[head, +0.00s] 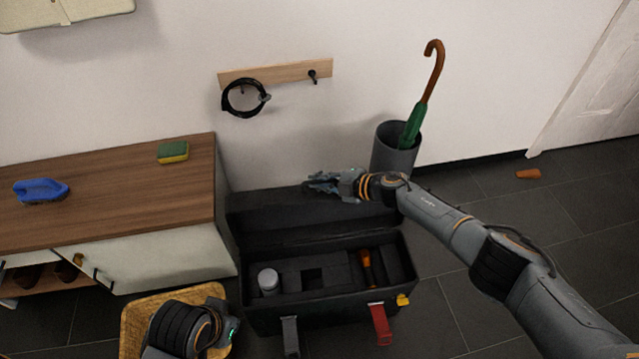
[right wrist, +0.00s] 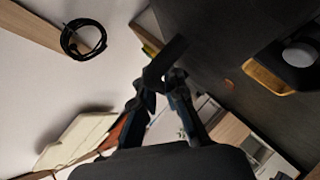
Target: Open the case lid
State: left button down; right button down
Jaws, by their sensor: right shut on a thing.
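The black case (head: 340,312) stands on the floor, its lid (head: 265,213) swung up and back toward the wall, so the inside shows. A grey can and an orange-handled tool lie inside. My right gripper (head: 322,184) is at the lid's upper edge. In the right wrist view its fingers (right wrist: 160,82) are closed on a dark bar-like part (right wrist: 168,60), seemingly the lid's handle; the contact is dark and partly hidden. The front has a grey latch (head: 290,337) and a red latch (head: 380,324), both hanging down.
A grey bin (head: 393,160) with an umbrella (head: 423,95) stands close behind my right wrist. A wooden-topped cabinet (head: 110,190) is left of the case. The floor at right is mostly clear.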

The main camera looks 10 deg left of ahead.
dwell(0.3)
jog(key=c, duration=1.7)
grip_release()
jog(key=shift+d, duration=0.1)
jog(key=shift+s+d+r, duration=0.15)
jog(key=shift+d+r, duration=0.05)
jog(key=shift+d, duration=0.3)
jog(key=v, duration=1)
jog(key=shift+s+d+r, duration=0.2)
jog(key=shift+s+d, duration=0.05)
jog(key=shift+s, duration=0.05)
jog(key=shift+a, duration=0.1)
